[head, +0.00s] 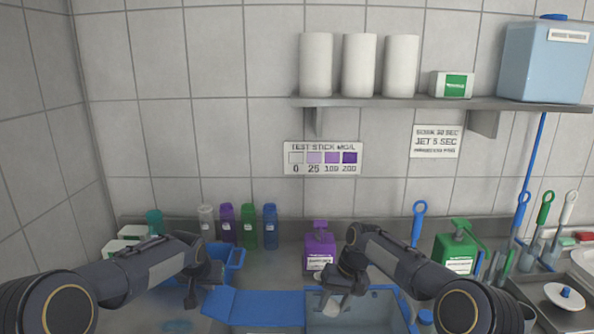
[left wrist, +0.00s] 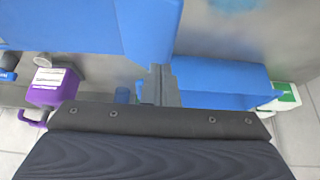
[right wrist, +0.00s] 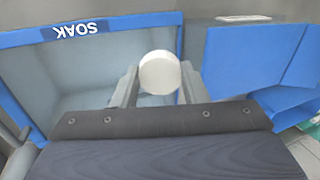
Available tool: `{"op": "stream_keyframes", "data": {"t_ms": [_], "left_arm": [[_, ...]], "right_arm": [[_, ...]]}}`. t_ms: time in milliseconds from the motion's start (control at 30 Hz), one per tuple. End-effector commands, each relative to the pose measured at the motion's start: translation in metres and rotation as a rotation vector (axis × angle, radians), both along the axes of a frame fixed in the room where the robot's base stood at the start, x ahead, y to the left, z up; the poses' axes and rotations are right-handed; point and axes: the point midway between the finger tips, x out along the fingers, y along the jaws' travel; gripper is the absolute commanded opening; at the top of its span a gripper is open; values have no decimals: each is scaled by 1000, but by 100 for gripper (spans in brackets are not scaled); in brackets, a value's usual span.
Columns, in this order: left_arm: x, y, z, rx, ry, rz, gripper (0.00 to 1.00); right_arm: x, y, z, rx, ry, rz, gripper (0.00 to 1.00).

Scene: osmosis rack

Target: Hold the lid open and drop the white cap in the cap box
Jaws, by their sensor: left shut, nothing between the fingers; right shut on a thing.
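My right gripper (head: 335,300) is shut on the round white cap (right wrist: 160,72), which sits between its fingertips. In the head view the cap (head: 333,308) hangs over the grey basin labelled SOAK (right wrist: 70,30). My left gripper (left wrist: 158,85) is shut and empty. It is close to a blue panel (left wrist: 60,25); whether they touch is unclear. The panel (head: 265,307) lies left of the basin in the head view. A blue bin (head: 237,262) stands behind the left gripper (head: 200,290). No marking shows which blue part is the cap box or its lid.
A purple pump bottle (head: 320,250) stands behind the basin. Several coloured bottles (head: 249,228) line the wall at left. A green pump bottle (head: 456,250) and upright brushes (head: 544,208) are at right. A shelf (head: 430,102) with white rolls is above.

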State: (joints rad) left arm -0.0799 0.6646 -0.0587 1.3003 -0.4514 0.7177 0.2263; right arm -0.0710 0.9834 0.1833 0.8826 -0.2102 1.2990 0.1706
Motion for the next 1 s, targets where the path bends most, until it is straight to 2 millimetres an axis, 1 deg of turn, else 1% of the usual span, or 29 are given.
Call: {"op": "stream_keyframes", "data": {"t_ms": [433,1000], "left_arm": [[0,0,-1,0,1,0,0],[0,0,-19,0,2,0,0]], "right_arm": [[0,0,0,0,0,0,19],[0,0,0,0,0,0,19]]}}
